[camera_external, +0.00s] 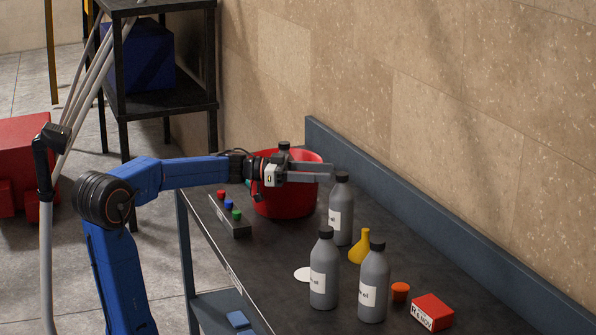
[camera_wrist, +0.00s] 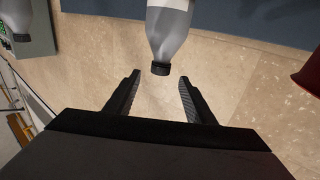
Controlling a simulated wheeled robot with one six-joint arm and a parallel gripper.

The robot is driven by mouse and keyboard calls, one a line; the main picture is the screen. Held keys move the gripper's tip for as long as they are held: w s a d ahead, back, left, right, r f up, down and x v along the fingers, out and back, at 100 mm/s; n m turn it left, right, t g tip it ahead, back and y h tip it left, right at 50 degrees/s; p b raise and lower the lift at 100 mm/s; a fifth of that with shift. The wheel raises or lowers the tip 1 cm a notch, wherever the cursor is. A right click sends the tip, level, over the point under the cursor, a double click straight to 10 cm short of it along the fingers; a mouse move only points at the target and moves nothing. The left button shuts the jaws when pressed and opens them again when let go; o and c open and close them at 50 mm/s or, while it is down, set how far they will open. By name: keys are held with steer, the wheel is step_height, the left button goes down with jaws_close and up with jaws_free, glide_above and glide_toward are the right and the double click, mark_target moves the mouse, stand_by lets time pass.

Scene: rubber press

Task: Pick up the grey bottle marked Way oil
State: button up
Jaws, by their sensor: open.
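Three grey bottles with black caps and white labels stand upright on the dark bench: one at the back (camera_external: 341,225), one at front left (camera_external: 325,260) and one at front right (camera_external: 375,270). Only "oil" at the label ends is readable, so I cannot tell which is Way oil. My gripper (camera_external: 331,172) is level above the bench, near the back bottle's cap in the picture. In the wrist view my gripper (camera_wrist: 160,79) is open and empty. A grey bottle (camera_wrist: 170,32) appears upside down there, its cap beyond the fingertips.
A red bucket (camera_external: 285,205) stands behind my gripper, with a black-capped item in it. A yellow funnel (camera_external: 359,248), an orange piece (camera_external: 400,292) and a red box (camera_external: 432,312) lie near the bottles. A button panel (camera_external: 230,216) is at left. The wall closes off the back.

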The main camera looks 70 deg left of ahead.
steer(key=x, duration=1)
steer(key=shift+s+f, duration=0.1)
steer(key=shift+c, duration=0.5)
jaws_close()
stand_by(0.9)
